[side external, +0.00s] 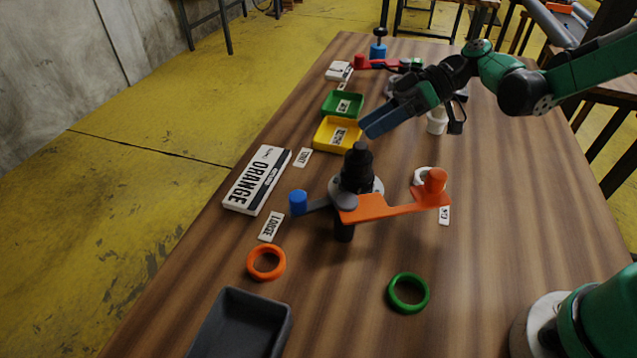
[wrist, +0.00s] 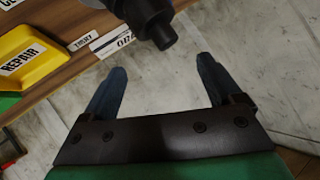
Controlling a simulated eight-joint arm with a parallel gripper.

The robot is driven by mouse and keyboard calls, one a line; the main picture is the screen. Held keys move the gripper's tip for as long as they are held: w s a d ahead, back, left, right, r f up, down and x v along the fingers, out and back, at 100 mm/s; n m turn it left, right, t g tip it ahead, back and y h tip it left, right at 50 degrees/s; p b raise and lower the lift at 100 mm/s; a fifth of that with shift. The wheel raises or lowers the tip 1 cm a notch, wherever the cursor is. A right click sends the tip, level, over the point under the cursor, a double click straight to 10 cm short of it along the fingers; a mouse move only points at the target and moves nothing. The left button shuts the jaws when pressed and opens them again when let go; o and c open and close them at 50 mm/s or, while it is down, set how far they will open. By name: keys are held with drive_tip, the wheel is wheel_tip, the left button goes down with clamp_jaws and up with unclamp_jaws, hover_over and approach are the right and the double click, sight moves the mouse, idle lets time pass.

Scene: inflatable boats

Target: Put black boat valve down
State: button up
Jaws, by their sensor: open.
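The black boat valve (side external: 357,168) stands upright in the middle of the table, with a grey collar around its lower part. In the wrist view, a black stepped part that looks like the valve (wrist: 148,14) shows at the top, beyond my fingertips. My gripper (side external: 372,128) is just above and behind the valve in the side view. Its blue fingers (wrist: 160,75) are spread in the wrist view, with nothing held between them. I cannot tell whether a finger touches the valve.
An orange lever (side external: 385,211) and a grey arm with a blue knob (side external: 298,203) lie in front of the valve. A yellow tray (side external: 326,144), green tray (side external: 342,111), ORANGE box (side external: 257,180), orange ring (side external: 266,263), green ring (side external: 408,293) and dark tray (side external: 239,325) surround it.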

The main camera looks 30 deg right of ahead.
drive_tip(key=s+d+m+t+h, duration=0.1)
drive_tip(key=s+m+h, duration=0.2)
drive_tip(key=s+d+r+m+t+h, duration=0.1)
drive_tip(key=s+d+m+h, duration=0.1)
drive_tip(key=s+m+h, duration=0.1)
drive_tip(key=s+d+r+m+t+h, duration=0.1)
drive_tip(key=s+d+m+t+h, duration=0.1)
drive_tip(key=s+h, duration=0.1)
drive_tip(key=shift+s+r+m+h, duration=0.1)
drive_tip(key=shift+m+h, duration=0.3)
drive_tip(key=shift+h, duration=0.5)
drive_tip(key=shift+o, duration=0.5)
drive_tip(key=shift+s+d+m+t+h, duration=0.4)
drive_tip(key=shift+d+t+h, duration=0.1)
drive_tip(key=shift+r, duration=0.1)
